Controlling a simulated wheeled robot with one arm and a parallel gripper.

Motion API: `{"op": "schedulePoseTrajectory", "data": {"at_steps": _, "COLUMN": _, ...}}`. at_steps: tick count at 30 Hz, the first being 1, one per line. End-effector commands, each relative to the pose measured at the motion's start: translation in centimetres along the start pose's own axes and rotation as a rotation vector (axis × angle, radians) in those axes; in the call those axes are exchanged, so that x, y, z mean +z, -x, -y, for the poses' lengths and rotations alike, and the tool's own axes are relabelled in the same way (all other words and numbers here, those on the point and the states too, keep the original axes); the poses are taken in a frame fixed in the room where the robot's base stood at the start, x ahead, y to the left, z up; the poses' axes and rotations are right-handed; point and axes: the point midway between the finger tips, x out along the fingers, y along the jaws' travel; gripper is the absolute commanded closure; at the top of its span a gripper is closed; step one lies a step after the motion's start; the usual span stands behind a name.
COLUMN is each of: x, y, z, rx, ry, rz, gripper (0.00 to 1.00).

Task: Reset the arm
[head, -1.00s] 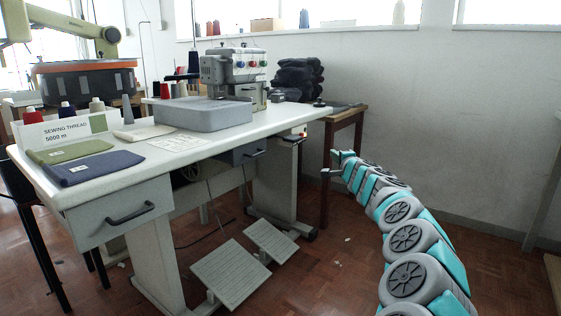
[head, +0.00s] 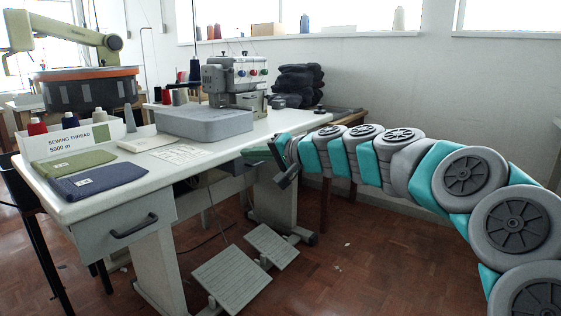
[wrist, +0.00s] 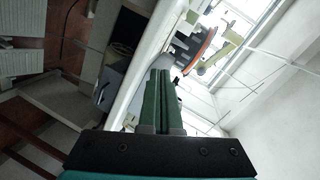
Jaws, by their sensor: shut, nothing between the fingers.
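My gripper (head: 262,155) is at the right front edge of the sewing table (head: 205,165) in the head view. My segmented grey and teal arm reaches to it from the right side of the picture. In the wrist view my gripper (wrist: 161,75) shows two green fingers pressed together, with nothing held between them. The table edge runs diagonally behind the fingers there. I cannot tell whether the fingers touch the table.
Pedals (head: 232,283) stand on the floor below.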

Motion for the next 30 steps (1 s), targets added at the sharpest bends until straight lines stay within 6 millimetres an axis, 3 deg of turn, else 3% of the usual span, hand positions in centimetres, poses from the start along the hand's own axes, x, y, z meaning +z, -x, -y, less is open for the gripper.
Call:
{"op": "schedulePoseTrajectory", "data": {"at_steps": 1, "x": 3.3, "y": 1.3, "z": 1.1, "rx": 0.037, "ry": 0.051, "rz": 0.073, "gripper": 1.00}}
{"op": "schedulePoseTrajectory", "data": {"at_steps": 2, "x": 5.2, "y": 1.9, "z": 1.2, "rx": 0.062, "ry": 0.078, "rz": 0.113, "gripper": 1.00}}
{"op": "schedulePoseTrajectory", "data": {"at_steps": 5, "x": 11.5, "y": 4.6, "z": 0.1, "rx": 0.171, "ry": 0.160, "rz": 0.248, "gripper": 1.00}}
{"op": "schedulePoseTrajectory", "data": {"at_steps": 9, "x": 19.0, "y": 9.7, "z": -3.8, "rx": 0.363, "ry": 0.237, "rz": 0.415, "gripper": 1.00}}
{"op": "schedulePoseTrajectory", "data": {"at_steps": 12, "x": 23.2, "y": 14.1, "z": -7.2, "rx": 0.514, "ry": 0.263, "rz": 0.514, "gripper": 1.00}}
{"op": "schedulePoseTrajectory", "data": {"at_steps": 18, "x": 29.4, "y": 24.5, "z": -13.8, "rx": 0.825, "ry": 0.242, "rz": 0.661, "gripper": 1.00}}
{"op": "schedulePoseTrajectory", "data": {"at_steps": 24, "x": 33.6, "y": 34.2, "z": -17.9, "rx": 1.081, "ry": 0.159, "rz": 0.754, "gripper": 1.00}}
{"op": "schedulePoseTrajectory", "data": {"at_steps": 27, "x": 35.0, "y": 37.2, "z": -18.9, "rx": 1.157, "ry": 0.120, "rz": 0.782, "gripper": 1.00}}
{"op": "schedulePoseTrajectory", "data": {"at_steps": 30, "x": 35.7, "y": 38.7, "z": -19.3, "rx": 1.195, "ry": 0.100, "rz": 0.792, "gripper": 1.00}}
